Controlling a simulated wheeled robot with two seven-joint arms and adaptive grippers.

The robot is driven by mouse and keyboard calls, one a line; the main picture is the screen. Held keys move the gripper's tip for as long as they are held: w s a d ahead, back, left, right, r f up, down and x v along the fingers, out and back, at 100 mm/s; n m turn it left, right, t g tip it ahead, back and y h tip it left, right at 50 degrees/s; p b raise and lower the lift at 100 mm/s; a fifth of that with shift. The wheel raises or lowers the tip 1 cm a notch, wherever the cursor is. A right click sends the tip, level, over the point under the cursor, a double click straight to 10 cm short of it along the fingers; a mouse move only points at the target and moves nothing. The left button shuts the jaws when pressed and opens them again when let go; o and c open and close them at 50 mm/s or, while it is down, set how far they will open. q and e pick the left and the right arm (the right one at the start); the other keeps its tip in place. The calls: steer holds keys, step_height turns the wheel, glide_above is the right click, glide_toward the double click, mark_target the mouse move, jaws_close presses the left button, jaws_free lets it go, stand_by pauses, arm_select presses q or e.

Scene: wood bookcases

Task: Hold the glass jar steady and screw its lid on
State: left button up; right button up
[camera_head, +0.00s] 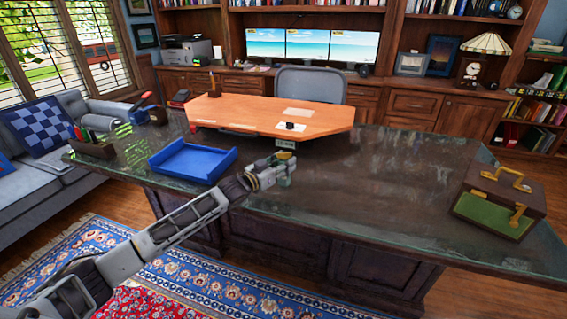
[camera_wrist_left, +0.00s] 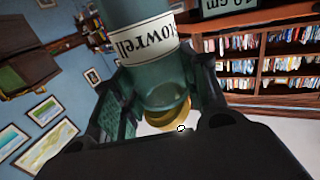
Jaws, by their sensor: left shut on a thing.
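In the left wrist view the jar (camera_wrist_left: 135,12) has a cream label with upside-down lettering. My left gripper (camera_head: 274,177) is shut on the jar, its fingers on either side of the glass in the left wrist view (camera_wrist_left: 163,88). A gold lid (camera_head: 285,156) shows at the jar's top. It also shows at the jar's lower end in the wrist view (camera_wrist_left: 172,112). I cannot tell how it is seated. My right gripper is not in view.
A blue tray (camera_head: 193,160) lies left of the jar. A small dark sign (camera_head: 285,143) stands behind it, near an orange desktop (camera_head: 260,113). A brown case (camera_head: 500,200) stands at the right. The desk between jar and case is clear.

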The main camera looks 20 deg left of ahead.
arm_select(q)
steer(key=o, duration=1.2)
steer(key=shift+r, duration=0.1)
